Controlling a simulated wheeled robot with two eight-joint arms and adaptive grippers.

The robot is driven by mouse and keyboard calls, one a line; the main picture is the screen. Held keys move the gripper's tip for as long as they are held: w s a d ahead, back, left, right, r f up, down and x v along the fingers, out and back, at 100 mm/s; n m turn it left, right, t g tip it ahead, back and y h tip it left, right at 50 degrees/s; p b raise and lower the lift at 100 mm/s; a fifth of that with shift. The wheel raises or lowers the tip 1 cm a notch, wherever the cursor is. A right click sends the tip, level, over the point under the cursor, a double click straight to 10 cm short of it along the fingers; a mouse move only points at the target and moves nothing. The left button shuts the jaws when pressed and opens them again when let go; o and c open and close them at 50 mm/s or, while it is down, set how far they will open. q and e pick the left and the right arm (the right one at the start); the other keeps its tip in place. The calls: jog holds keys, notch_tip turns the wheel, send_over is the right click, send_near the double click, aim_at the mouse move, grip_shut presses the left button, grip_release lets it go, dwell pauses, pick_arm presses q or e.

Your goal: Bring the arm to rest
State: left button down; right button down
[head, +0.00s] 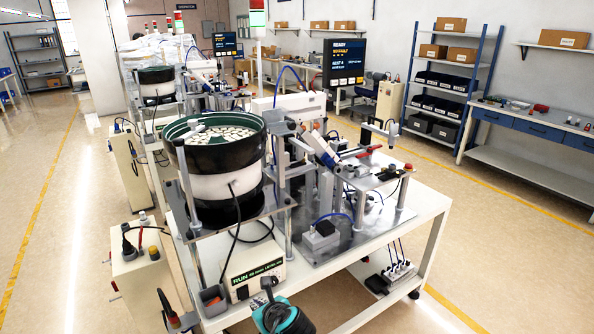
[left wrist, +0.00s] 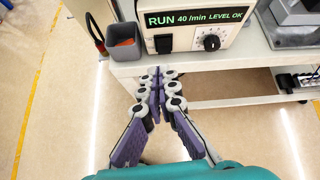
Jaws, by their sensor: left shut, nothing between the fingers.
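My left gripper (head: 268,284) is at the bottom of the head view, in front of the front edge of the feeder table (head: 350,318). In the left wrist view its purple and grey fingers (left wrist: 159,76) meet at the tips, with nothing between them. The gripper is shut and empty, apart from the control box with the RUN display (head: 256,278), which also shows above the fingers in the left wrist view (left wrist: 192,26). My right gripper is in neither view.
The black bowl feeder (head: 215,150) holds many pale parts. A small grey bin (head: 212,300) sits beside the control box; it also shows in the left wrist view (left wrist: 124,50). A white cabinet (head: 140,275) stands at left. Floor (head: 520,270) at right is clear.

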pick_arm(q)
jog(key=s+a+r+n+h, duration=0.2)
jog(key=s+n+h, duration=0.1)
jog(key=s+n, duration=0.6)
jog(key=s+a+r+n+g+h, duration=0.1)
jog(key=s+a+r+n+h, duration=0.1)
jog(key=s+n, duration=0.8)
jog(key=a+r+n, duration=0.1)
jog(key=n, duration=0.7)
jog(key=shift+r+n+h, duration=0.25)
jog(key=shift+n+h, duration=0.05)
jog(key=shift+h, duration=0.1)
